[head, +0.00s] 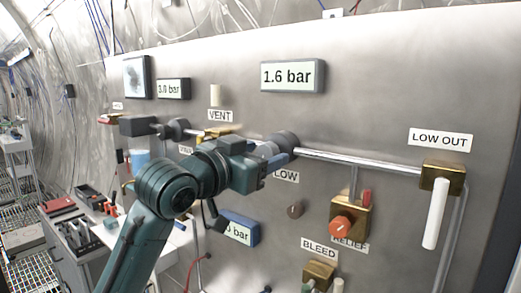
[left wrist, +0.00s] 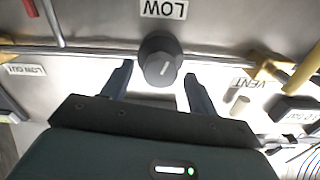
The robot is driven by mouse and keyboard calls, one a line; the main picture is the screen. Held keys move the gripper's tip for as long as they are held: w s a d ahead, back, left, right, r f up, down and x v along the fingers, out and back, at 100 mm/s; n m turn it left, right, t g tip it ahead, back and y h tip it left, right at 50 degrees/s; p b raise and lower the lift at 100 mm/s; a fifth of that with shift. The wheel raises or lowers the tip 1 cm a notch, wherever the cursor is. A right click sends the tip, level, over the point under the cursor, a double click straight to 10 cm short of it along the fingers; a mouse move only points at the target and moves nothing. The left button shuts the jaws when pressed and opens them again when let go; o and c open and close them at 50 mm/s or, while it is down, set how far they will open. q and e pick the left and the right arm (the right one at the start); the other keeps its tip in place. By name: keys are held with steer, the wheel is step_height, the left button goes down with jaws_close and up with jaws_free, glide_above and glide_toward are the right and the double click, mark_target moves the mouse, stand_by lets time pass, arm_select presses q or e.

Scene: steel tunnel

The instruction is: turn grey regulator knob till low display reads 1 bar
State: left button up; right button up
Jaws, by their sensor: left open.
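The grey regulator knob (head: 287,143) is a dark round knob on the steel panel, above the LOW label (head: 286,177). In the left wrist view the knob (left wrist: 160,62) shows a pale pointer line on its face. My left gripper (head: 268,151) is open, with one finger on each side of the knob and a visible gap on both sides. The large display (head: 292,76) above the knob reads 1.6 bar. My right gripper is in neither view.
A pipe (head: 350,159) runs right to the LOW OUT valve with its white handle (head: 435,213). An orange-red relief knob (head: 342,228) sits lower right. A display (head: 173,89) at left reads about 3.0 bar. A blue-framed display (head: 240,229) below is partly hidden.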

arm_select(q)
steer(key=shift+d, duration=0.1)
steer(key=shift+c, duration=0.3)
steer(key=c, duration=0.9)
steer(key=shift+n, duration=0.3)
steer(key=n, duration=0.4)
steer(key=shift+w, duration=0.1)
steer(key=n, duration=0.5)
stand_by(0.3)
steer(key=o, duration=1)
steer(key=shift+c, duration=0.2)
